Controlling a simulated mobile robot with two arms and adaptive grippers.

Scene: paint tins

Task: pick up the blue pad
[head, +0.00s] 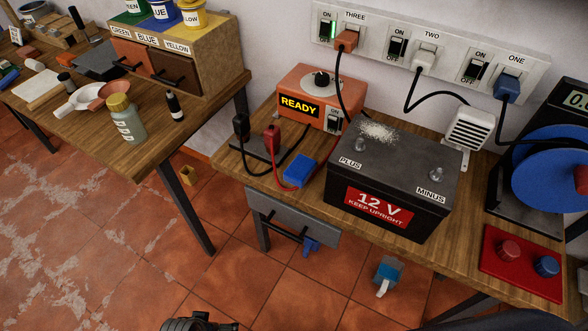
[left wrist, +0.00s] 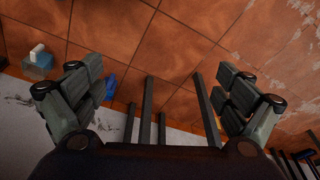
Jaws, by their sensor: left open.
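A blue pad-like block (head: 300,171) lies on the right wooden workbench, left of the black battery (head: 392,185) and in front of the orange charger (head: 313,98). A red cable runs beside it; I cannot tell if they touch. My left gripper (head: 200,323) shows only in part at the bottom edge of the head view, low and well apart from the block. In the left wrist view the gripper (left wrist: 160,92) is open, with nothing between its fingers and tiled floor beyond. The block is not clearly seen there. My right gripper is not in view.
A grey drawer (head: 292,217) with a black handle hangs under the workbench. A small blue item (head: 311,246) and a blue-and-white item (head: 388,272) are below the bench. A red board (head: 522,263) with two knobs lies at right. Floor at left is clear.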

